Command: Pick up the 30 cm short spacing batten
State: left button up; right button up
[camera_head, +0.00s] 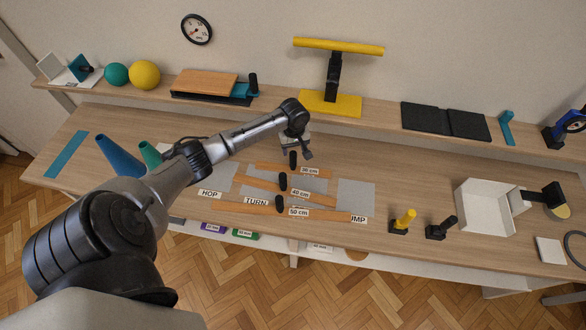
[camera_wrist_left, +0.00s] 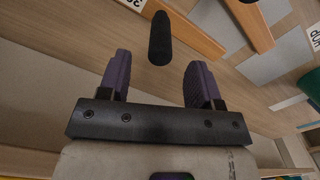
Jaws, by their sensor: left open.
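The 30 cm batten (camera_head: 268,167) is a short orange wooden strip with a white label and an upright black handle (camera_head: 292,160). It lies at the back of three battens on the table. In the left wrist view the batten (camera_wrist_left: 198,36) runs off the top edge, and its handle (camera_wrist_left: 159,40) stands just beyond the fingertips, in line with the gap. My left gripper (camera_head: 297,152) is open above the handle. Its purple fingers also show in the left wrist view (camera_wrist_left: 158,72), apart and empty. My right gripper is out of view.
The 40 cm batten (camera_head: 256,183) and 50 cm batten (camera_head: 240,207) lie in front, with black handles. Grey mats (camera_head: 356,194) are beneath. A white open box (camera_head: 486,206) stands right.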

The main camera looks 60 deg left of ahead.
aim_at(293, 153)
pick_arm(q)
jog(key=shift+a+f+b, duration=0.2)
jog(key=shift+f+b, duration=0.45)
jog(key=shift+f, duration=2.4)
jog(key=shift+c, duration=0.3)
grip_shut()
